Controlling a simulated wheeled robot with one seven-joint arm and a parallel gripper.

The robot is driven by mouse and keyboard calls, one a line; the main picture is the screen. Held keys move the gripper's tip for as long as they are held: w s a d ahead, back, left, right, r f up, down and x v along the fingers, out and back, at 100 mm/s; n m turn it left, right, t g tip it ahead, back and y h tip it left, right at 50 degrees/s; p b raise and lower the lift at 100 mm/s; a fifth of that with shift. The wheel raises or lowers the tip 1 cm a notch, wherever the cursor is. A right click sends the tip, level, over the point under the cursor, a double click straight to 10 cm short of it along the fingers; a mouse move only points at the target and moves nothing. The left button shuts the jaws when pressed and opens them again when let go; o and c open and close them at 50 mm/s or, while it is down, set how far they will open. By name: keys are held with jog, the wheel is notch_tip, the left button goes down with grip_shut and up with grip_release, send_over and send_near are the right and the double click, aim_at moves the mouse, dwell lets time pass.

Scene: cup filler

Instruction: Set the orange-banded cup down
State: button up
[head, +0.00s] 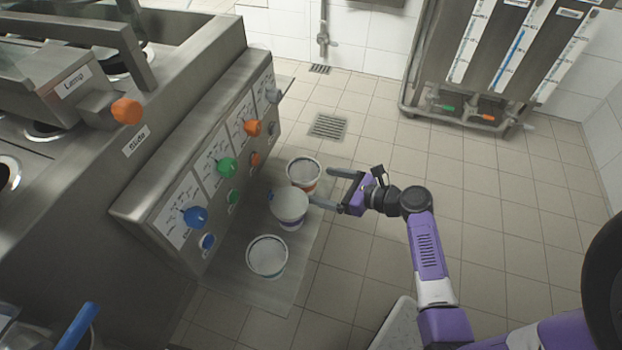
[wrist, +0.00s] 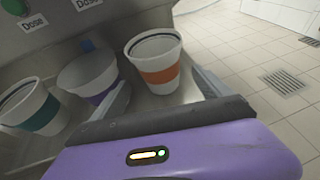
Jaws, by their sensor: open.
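The orange-banded cup (head: 303,173) stands upright on the grey metal shelf (head: 272,295) below the dosing panel. In the wrist view the orange-banded cup (wrist: 157,75) is straight ahead, between the lines of my two fingers. My gripper (head: 321,186) is open and empty, with its fingertips just short of this cup on its right side. It also shows in the wrist view (wrist: 163,97), where its left finger overlaps the purple-banded cup (wrist: 88,75). I cannot tell whether that finger touches it.
The purple-banded cup (head: 290,208) stands close beside the orange-banded one. A teal-banded cup (wrist: 32,106) is at the near end of the shelf, also in the head view (head: 267,257). Panel knobs (head: 227,167) face the cups. Open tiled floor lies to the right.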

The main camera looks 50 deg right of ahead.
jog(key=s+a+f+n+g+h, duration=0.3)
jog(key=s+a+n+g+h, duration=0.1)
jog(key=s+a+n, duration=1.15)
jog(key=s+a+r+n+t+y, duration=0.1)
jog(key=s+a+r+n+t, duration=0.1)
jog(key=r+n, duration=0.7)
jog(key=s+a+r+n+t, duration=0.3)
jog(key=s+a+r+n, duration=0.2)
jog(key=r, duration=0.8)
jog(key=s+n, duration=0.2)
jog(key=n, duration=0.2)
jog(key=shift+r+n+y+p, duration=0.25)
jog(key=shift+n+y+p, duration=0.1)
jog(key=shift+y, duration=0.05)
jog(key=shift+a, duration=0.1)
notch_tip(320, 180, up, 14)
jog(key=p, duration=1.4)
